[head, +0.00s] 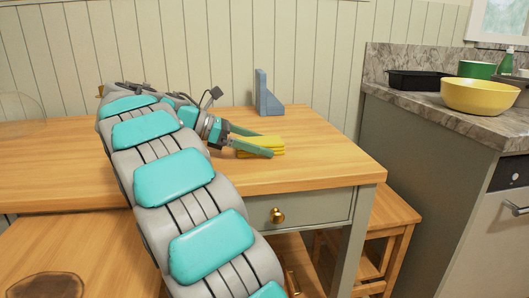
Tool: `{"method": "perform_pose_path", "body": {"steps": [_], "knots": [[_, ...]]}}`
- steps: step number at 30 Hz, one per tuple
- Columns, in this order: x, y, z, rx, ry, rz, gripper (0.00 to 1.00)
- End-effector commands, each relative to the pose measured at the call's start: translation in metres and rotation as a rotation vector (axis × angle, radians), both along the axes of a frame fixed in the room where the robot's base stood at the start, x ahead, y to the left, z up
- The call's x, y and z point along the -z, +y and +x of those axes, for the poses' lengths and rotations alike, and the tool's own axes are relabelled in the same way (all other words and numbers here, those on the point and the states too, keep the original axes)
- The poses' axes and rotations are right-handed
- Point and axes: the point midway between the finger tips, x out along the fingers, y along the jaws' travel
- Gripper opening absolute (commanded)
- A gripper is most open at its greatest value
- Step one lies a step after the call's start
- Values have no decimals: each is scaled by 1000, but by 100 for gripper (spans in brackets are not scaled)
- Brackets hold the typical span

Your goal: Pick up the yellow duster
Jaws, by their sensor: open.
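The yellow duster (274,145) lies as a folded stack on the wooden table (330,160), near its right end. My gripper (266,144) reaches in from the left with its two green fingers at the duster. One finger shows along the duster's far side and the other crosses its near side. The fingers are apart, so my gripper is open around or over the duster. I cannot tell whether they touch it. Part of the duster is hidden behind the near finger.
A blue-grey L-shaped bookend (265,95) stands behind the duster. A wooden stool (390,225) stands right of the table. The stone-topped counter (420,107) holds a yellow bowl (480,97), a black tray (415,80) and a green bowl (476,69). The table's right front corner is clear.

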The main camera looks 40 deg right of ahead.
Motion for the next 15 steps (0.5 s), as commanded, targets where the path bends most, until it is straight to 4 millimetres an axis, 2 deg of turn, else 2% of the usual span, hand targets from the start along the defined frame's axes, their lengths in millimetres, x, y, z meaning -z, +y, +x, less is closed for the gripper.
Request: {"method": "perform_pose_path", "body": {"steps": [2, 15], "knots": [[-1, 0, 0, 0, 0, 0, 100], [0, 0, 0, 0, 0, 0, 50]]}}
